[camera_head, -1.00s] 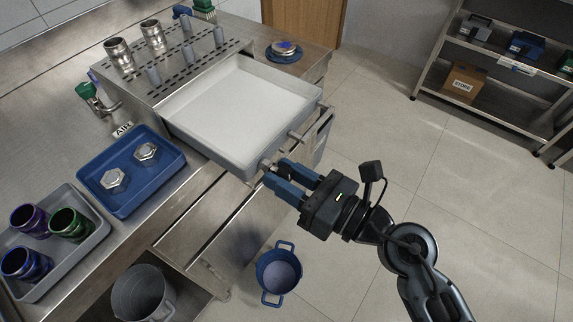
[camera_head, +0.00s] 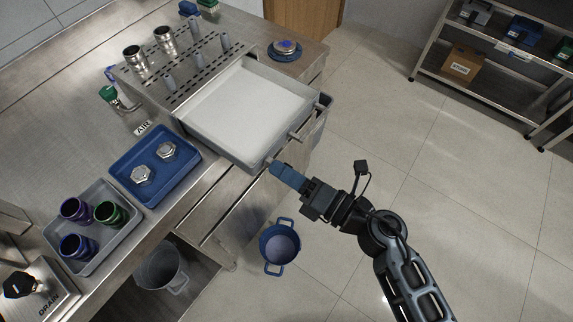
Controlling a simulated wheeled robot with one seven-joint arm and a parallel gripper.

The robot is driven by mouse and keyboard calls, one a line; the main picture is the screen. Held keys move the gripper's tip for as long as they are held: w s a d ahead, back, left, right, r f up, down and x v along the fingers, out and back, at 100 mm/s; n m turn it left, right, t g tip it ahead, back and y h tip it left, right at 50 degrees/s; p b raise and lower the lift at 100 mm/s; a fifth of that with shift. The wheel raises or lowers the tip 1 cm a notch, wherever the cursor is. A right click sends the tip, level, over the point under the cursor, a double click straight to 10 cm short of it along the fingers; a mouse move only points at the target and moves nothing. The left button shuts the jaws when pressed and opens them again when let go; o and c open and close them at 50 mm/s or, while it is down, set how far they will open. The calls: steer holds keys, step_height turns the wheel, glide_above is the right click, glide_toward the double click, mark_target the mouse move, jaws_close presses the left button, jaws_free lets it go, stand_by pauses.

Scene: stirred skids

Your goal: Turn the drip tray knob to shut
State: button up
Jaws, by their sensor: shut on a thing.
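The drip tray (camera_head: 235,150) is a pale grey, empty tray pulled out from under a perforated rack. A short metal stub (camera_head: 268,160) sticks out of the tray's front wall near its lower corner. My gripper (camera_head: 281,172) is at this stub, with its blue fingers seen edge-on and overlapping. It is shut on the knob at the tray's front, which the fingers hide. The knob's angle cannot be read.
A second stub (camera_head: 294,136) is on the tray front. A blue tray (camera_head: 160,192) with two hex nuts and a grey tray (camera_head: 122,228) with cups lie left. A black knob (camera_head: 20,284) stands by a DRAIN label. A blue bucket (camera_head: 280,250) is on the floor below.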

steer(key=m, duration=0.4)
steer(key=shift+m, duration=0.3)
steer(key=m, duration=0.4)
steer(key=shift+m, duration=0.3)
steer(key=o, duration=1.1)
steer(key=shift+c, duration=0.2)
steer(key=b+v, duration=0.1)
steer(key=v, duration=0.6)
steer(key=shift+s+d, duration=0.25)
steer(key=shift+d, duration=0.1)
